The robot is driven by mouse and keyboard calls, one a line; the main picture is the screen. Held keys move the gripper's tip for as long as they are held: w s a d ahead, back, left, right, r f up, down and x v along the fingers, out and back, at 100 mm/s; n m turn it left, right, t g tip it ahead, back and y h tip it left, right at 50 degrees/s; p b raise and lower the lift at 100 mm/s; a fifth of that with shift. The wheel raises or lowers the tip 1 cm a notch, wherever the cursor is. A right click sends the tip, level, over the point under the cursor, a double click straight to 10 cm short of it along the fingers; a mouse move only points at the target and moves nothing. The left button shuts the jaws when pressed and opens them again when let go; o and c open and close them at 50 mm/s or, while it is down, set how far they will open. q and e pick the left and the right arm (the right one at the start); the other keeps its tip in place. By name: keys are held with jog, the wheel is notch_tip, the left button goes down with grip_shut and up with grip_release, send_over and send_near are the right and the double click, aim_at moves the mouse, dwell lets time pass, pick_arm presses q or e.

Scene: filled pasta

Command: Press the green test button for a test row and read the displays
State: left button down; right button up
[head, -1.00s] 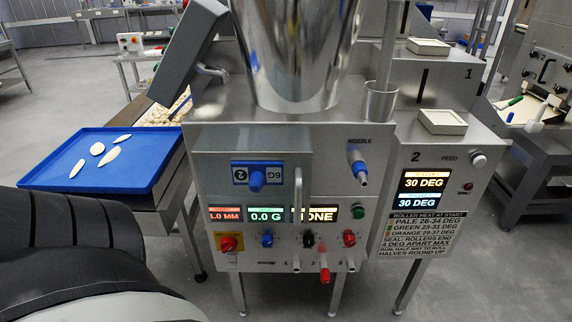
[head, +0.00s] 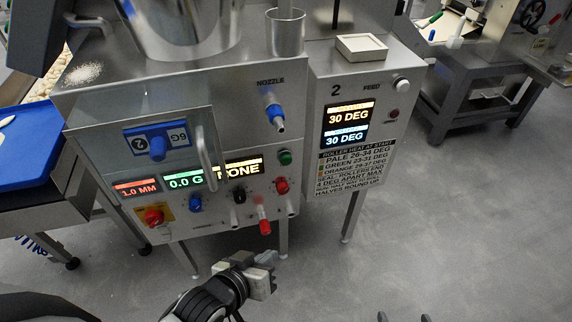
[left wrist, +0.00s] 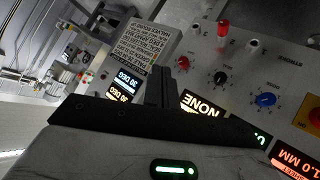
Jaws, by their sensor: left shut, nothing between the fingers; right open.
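The green button (head: 285,157) sits on the steel machine panel, above the red knob (head: 281,185). The displays read 1.0 MM (head: 135,187), 0.0 G (head: 184,180) and NONE, which is clear in the left wrist view (left wrist: 202,104). Two roller displays read 30 DEG (head: 350,114) and 30 DEG (head: 346,137). My left gripper (head: 268,268) is shut and empty, below the panel in the head view and apart from the button. Its dark finger (left wrist: 159,88) shows in the wrist view, where I cannot see the button. My right gripper (head: 404,317) is open, its tips at the bottom edge.
A heat label (head: 350,170) lists pale 26-34, green 23-31 and orange 29-37. A vertical handle (head: 206,158) stands in front of the displays. A red-tipped lever (head: 264,226) and a blue nozzle knob (head: 274,113) project from the panel. Floor at the right is clear.

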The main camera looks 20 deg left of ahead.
aim_at(286, 161)
pick_arm(q)
jog(key=w+d+n+t+b, duration=0.1)
jog(key=w+n+t+b, duration=0.3)
jog(key=w+n, duration=1.1)
jog(key=n+b, duration=0.2)
jog(key=n, duration=0.3)
jog(key=shift+w+d+r, duration=0.15)
jog(key=shift+w+r, duration=0.1)
jog(key=shift+w, duration=0.1)
pick_arm(e)
jog(key=shift+w+a+f+m+t+y, duration=0.2)
jog(key=shift+a+f, duration=0.1)
jog(key=shift+f, duration=0.15)
jog(key=shift+w+a+f+m+t+y, duration=0.15)
jog(key=shift+a+f+t+y, duration=0.1)
jog(key=shift+f, duration=0.15)
pick_arm(q)
jog(key=w+a+b, duration=0.2)
jog(key=w+a, duration=0.3)
jog(key=w, duration=0.2)
jog(key=shift+b, duration=0.3)
pick_arm(e)
jog(key=shift+w+a+f, duration=0.1)
jog(key=shift+f, duration=0.45)
pick_arm(q)
jog(key=shift+w, duration=0.1)
jog(key=shift+w, duration=0.15)
